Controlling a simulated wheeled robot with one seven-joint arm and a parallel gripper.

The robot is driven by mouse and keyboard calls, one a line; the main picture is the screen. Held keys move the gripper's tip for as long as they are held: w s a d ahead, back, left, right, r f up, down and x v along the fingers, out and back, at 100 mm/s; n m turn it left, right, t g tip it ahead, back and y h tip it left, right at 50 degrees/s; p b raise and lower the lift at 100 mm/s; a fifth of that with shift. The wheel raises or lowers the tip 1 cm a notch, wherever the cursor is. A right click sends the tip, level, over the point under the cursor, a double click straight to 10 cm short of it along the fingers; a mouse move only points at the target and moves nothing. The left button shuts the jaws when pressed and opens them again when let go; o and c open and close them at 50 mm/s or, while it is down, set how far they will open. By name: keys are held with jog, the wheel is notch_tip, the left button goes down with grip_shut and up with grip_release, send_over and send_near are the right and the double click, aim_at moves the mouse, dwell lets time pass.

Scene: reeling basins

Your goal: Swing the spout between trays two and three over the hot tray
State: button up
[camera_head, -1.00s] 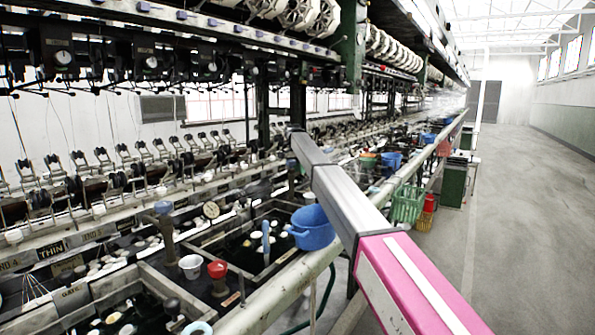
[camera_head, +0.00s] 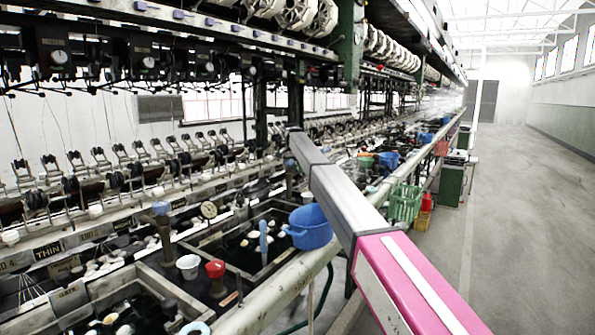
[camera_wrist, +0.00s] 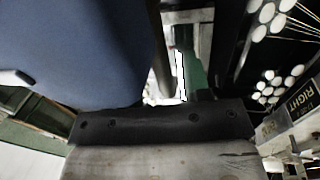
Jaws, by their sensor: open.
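I cannot tell which one is hot. My arm reaches from lower right toward the far basins, and its end is small and dark. My gripper (camera_wrist: 165,122) shows in the wrist view as a dark bolted bar over a grey block, open. A large blue-grey surface (camera_wrist: 85,50) fills the wrist view's upper left; its identity is unclear.
A blue basket (camera_head: 309,228) sits on the tray edge beside my arm. A long pale pipe (camera_head: 265,307) runs along the front. The floor aisle (camera_head: 520,220) at right is clear.

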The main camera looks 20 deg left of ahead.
notch_tip(320, 180, up, 11)
jog(key=a, duration=0.2)
jog(key=shift+w+f, duration=0.2)
jog(key=shift+w, duration=0.15)
jog(key=shift+o, duration=0.4)
dwell(1.5)
